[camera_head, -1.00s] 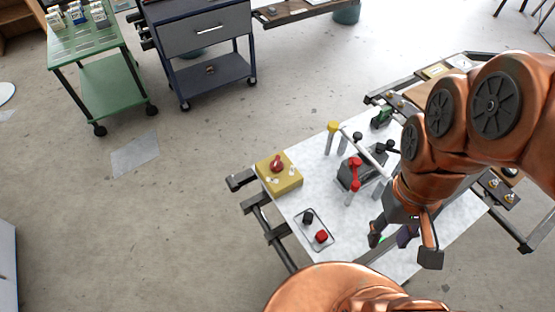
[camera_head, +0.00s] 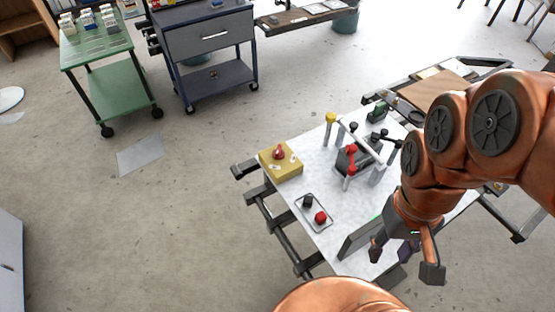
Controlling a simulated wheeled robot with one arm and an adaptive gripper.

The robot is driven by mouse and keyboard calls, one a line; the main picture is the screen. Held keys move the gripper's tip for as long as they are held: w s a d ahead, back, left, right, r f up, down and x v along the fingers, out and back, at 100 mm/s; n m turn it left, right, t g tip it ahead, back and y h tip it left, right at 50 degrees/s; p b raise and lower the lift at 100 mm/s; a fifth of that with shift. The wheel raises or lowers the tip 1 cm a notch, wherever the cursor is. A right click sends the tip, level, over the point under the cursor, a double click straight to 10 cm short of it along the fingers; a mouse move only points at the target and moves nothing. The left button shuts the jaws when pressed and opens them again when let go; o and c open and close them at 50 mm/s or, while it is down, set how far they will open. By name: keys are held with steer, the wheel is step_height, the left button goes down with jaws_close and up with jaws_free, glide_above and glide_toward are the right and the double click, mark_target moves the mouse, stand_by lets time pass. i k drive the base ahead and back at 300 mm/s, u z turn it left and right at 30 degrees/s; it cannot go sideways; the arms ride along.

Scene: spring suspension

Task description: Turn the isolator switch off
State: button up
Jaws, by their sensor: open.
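A yellow box (camera_head: 284,172) with a red knob (camera_head: 279,152) on top sits at the left corner of the white-topped table (camera_head: 320,180); it looks like the isolator switch. Small pale marks lie around the knob. The knob's exact setting is too small to read. My gripper (camera_head: 405,262) hangs at the table's near right side, its fingers spread apart and empty. It is well to the right of and nearer than the yellow box, touching neither box nor knob.
A small plate with a black knob (camera_head: 308,200) and a red knob (camera_head: 320,217) lies in front of the yellow box. A red-handled lever (camera_head: 350,160) and grey posts stand mid-table. A dark panel (camera_head: 358,238) is beside my gripper. Dark rails (camera_head: 285,235) edge the table's left.

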mark_target(279, 154)
steer(key=k, duration=0.65)
steer(key=z, duration=0.95)
steer(key=i, duration=0.75)
steer(key=u, duration=2.5)
steer(key=i, duration=0.5)
steer(key=u, duration=0.05)
